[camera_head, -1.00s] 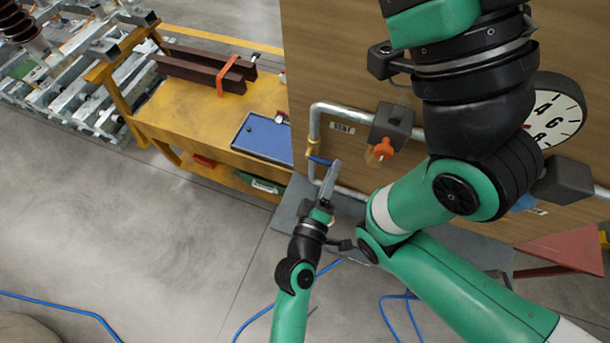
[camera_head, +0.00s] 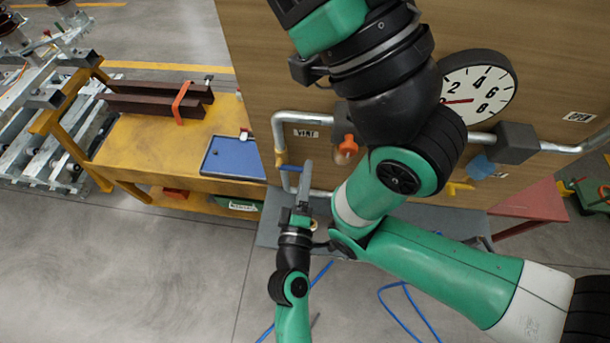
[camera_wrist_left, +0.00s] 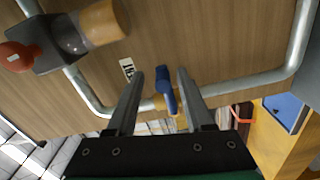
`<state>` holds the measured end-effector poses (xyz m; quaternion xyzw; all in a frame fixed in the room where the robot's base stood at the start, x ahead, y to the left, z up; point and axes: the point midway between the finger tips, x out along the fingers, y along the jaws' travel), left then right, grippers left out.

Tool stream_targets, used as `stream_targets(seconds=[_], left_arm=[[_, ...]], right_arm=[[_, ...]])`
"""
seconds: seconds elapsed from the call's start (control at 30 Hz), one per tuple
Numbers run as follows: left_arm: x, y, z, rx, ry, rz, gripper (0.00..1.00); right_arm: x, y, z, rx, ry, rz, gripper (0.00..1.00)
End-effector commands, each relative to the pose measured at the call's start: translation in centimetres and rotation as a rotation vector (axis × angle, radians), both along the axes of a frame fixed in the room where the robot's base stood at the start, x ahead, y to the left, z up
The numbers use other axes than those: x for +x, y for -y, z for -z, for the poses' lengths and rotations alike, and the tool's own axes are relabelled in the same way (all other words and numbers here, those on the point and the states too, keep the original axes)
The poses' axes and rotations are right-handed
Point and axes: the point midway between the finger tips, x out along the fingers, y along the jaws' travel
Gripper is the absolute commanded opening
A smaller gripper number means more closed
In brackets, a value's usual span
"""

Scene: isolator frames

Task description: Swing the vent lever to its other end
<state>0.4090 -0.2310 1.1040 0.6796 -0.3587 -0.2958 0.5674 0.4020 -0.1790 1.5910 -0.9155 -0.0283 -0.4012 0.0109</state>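The vent lever (camera_head: 291,168) is a small blue handle on a brass valve (camera_head: 280,158) in the grey pipe, just below the VENT label (camera_head: 305,133) on the wooden panel. In the left wrist view the blue lever (camera_wrist_left: 167,92) shows between the two fingers of my left gripper (camera_wrist_left: 160,73). The fingers are open, with a gap on each side of the lever. In the head view my left gripper (camera_head: 304,172) is at the lever's free end, partly covering it. My right gripper is not in view.
An orange knob (camera_head: 347,146) on a grey box sits right of the label. A round gauge (camera_head: 478,91) is on the panel at the right. A yellow bench (camera_head: 150,140) with a blue tray (camera_head: 234,157) stands left. Blue hose lies on the floor.

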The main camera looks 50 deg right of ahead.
Motion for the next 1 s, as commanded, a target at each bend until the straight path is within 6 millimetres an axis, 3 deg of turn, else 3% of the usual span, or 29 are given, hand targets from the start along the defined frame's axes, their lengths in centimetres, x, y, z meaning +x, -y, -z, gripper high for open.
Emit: stream_targets(seconds=[0.27, 0.7, 1.0], left_arm=[[-0.3, -0.5, 0.2, 0.004, -0.004, 0.0, 0.52], [-5.5, -8.0, 0.3, 0.003, -0.004, -0.002, 0.52], [-6.7, -9.6, 0.1, 0.002, -0.001, 0.001, 0.52]], right_arm=[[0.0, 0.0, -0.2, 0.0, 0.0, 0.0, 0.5], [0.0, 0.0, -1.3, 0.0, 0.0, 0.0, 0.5], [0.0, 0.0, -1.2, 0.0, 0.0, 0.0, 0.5]])
